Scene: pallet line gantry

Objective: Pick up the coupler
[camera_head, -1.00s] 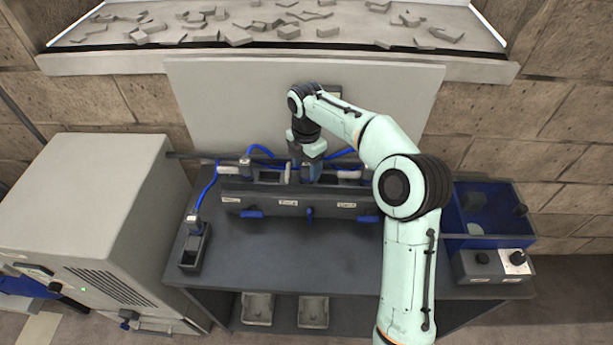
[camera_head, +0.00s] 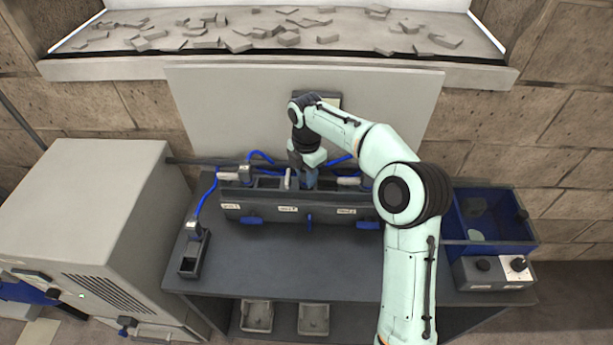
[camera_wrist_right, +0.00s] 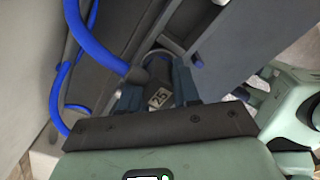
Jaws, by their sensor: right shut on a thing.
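My right gripper (camera_head: 311,180) reaches down from above into the dark rack (camera_head: 290,211) on the bench, near its middle. A thick blue hose (camera_wrist_right: 92,45) runs up to the coupler's left side. In the head view the coupler is mostly hidden by the fingers and the rack. I cannot tell whether it is clear of the rack. My left gripper is not in view.
Pale cylindrical fittings and blue hoses sit along the rack. A small dark holder (camera_head: 193,254) stands at the bench's left. A blue bin (camera_head: 489,242) and a control box (camera_head: 492,272) are at the right. The front of the bench (camera_head: 300,265) is clear.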

